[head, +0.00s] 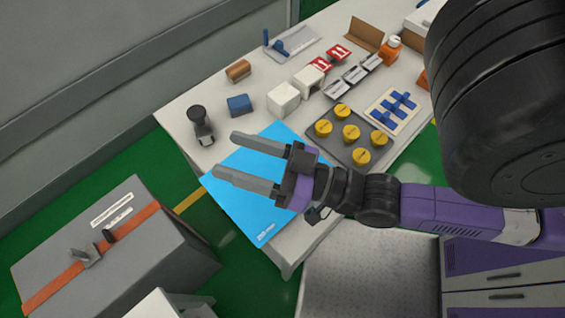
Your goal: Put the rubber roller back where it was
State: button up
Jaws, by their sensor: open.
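A blue tool (276,44) that looks like a roller with a handle lies in a shallow grey tray (302,41) at the far side of the table. I cannot tell for sure that it is the rubber roller. A black and grey tool (200,124) stands near the table's left edge; its kind is unclear. My gripper (227,154) is open and empty, its two grey fingers apart and pointing left above the light blue mat (240,210). Its tips are just below and right of the black tool, apart from it in the picture. The gripper hides part of the mat.
On the white table (178,103) stand a brown block (238,71), a blue block (240,105), white blocks (283,99), red cards (321,65), a dark plate (381,151) with yellow knobs and an orange bottle (390,49). A strapped grey box (110,250) is lower left.

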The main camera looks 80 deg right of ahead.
jog(key=s+a+f+n+g, duration=0.1)
jog(key=s+a+f, duration=0.1)
jog(key=s+a+f+n+g+y, duration=0.1)
jog(key=s+f+g, duration=0.1)
jog(key=s+f, duration=0.1)
jog(key=s+a+f+n+g, duration=0.1)
jog(key=s+a+f+g, duration=0.1)
jog(key=s, duration=0.1)
jog(key=shift+s+a+f+n, duration=0.25)
jog(key=shift+a+f+n, duration=0.05)
dwell(0.7)
